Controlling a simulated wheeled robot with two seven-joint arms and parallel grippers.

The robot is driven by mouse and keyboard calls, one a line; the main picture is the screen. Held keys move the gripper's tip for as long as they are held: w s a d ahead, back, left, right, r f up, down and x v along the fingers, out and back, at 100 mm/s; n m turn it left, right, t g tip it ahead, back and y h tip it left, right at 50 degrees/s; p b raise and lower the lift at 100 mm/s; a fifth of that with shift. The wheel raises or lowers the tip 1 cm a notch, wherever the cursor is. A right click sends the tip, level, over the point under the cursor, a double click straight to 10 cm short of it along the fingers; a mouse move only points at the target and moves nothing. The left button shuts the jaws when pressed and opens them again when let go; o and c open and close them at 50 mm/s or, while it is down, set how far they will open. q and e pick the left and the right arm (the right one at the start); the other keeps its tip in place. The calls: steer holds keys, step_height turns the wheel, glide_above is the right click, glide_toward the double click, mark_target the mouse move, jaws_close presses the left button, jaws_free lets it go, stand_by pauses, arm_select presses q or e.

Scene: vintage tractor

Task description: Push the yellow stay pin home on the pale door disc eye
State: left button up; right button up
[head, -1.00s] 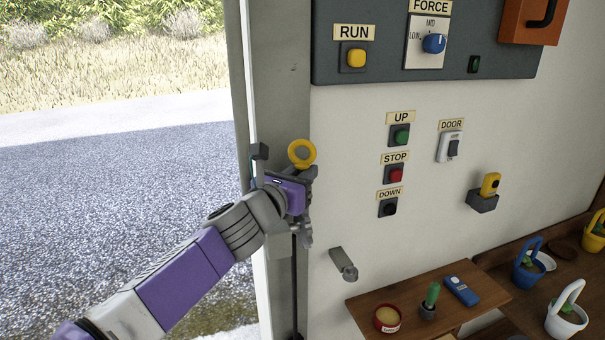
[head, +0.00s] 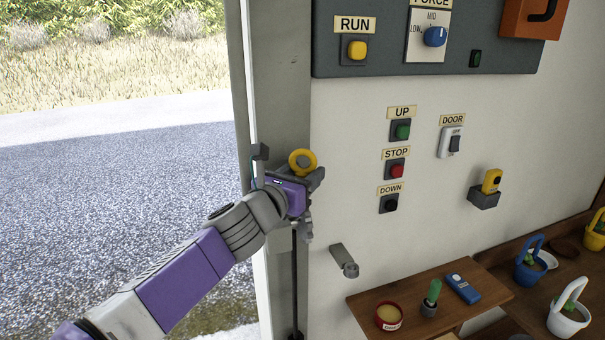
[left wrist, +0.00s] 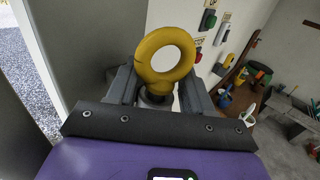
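The yellow stay pin (head: 302,151) shows as a thick yellow ring at the grey door post, just above my left gripper (head: 311,178). In the left wrist view the ring (left wrist: 141,64) stands up between the two fingers of my left gripper (left wrist: 158,90). The fingers lie close on both sides of the grey shank below the ring and look shut on it. The pin's lower end is hidden by the gripper. I cannot make out the pale door disc eye; the gripper and ring cover that spot. My right gripper is in neither view.
The grey door post (head: 281,80) stands beside the open doorway on the left. Right of it, the pale wall carries UP (head: 401,130), STOP and DOWN buttons and a grey bracket (head: 344,262). A wooden shelf (head: 440,295) with small items juts out low on the right.

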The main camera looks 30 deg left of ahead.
arm_select(q)
steer(key=shift+f, duration=0.1)
steer(key=s+p, duration=0.2)
steer(key=s, duration=0.5)
steer(key=shift+d, duration=0.1)
steer(key=shift+s, duration=0.25)
